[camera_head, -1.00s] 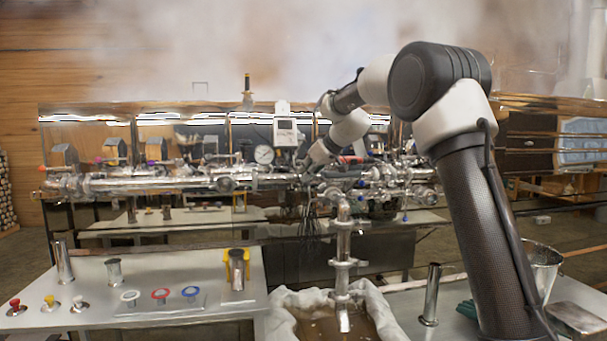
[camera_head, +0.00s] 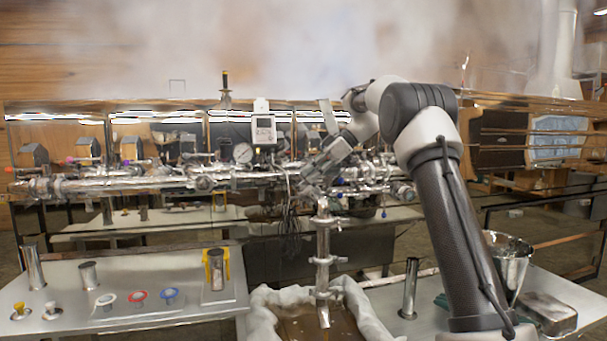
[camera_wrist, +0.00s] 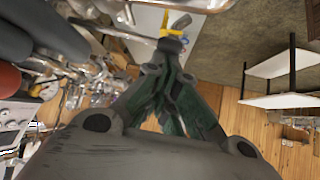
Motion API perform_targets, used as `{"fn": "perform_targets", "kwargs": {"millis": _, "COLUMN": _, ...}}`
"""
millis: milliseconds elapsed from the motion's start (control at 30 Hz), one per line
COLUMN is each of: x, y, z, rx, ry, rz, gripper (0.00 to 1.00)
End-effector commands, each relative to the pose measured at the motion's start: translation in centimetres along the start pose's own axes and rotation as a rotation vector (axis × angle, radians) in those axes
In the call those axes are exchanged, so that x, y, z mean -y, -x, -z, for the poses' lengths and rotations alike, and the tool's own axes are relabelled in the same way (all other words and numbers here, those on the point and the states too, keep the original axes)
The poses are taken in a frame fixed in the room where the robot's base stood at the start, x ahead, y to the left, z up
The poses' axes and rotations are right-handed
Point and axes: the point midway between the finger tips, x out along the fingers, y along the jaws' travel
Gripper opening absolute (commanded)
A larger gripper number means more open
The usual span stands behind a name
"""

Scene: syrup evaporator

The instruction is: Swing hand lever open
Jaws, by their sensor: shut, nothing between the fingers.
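My gripper (camera_head: 308,185) is at the pipework in the head view, just left of and above the vertical outlet pipe (camera_head: 322,245). In the wrist view its dark green fingers (camera_wrist: 174,50) are together with nothing between them. I cannot tell for sure which part is the hand lever. A red-orange rounded end (camera_wrist: 8,80) and a dark grey bar (camera_wrist: 25,40) show at the left edge of the wrist view, apart from the fingers. The horizontal steel pipe (camera_head: 115,184) carries several valves and fittings. My wrist hides part of the pipework behind it.
A white-lined basin (camera_head: 262,305) of brown liquid stands below the outlet pipe. A gauge (camera_head: 243,153) and a display box (camera_head: 264,130) stand above the pipe. A steel bucket (camera_head: 508,262) is at right. A table (camera_head: 190,300) with buttons and cylinders is at left. Steam hangs above.

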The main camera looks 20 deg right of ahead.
Motion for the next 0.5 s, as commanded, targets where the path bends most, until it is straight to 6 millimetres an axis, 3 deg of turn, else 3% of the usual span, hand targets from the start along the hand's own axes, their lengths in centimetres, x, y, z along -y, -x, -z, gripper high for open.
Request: {"fn": "perform_targets", "kwargs": {"millis": 500, "x": -0.15, "y": 1.14, "z": -1.14, "rx": 0.001, "ry": -0.003, "rz": -0.002, "gripper": 0.00}}
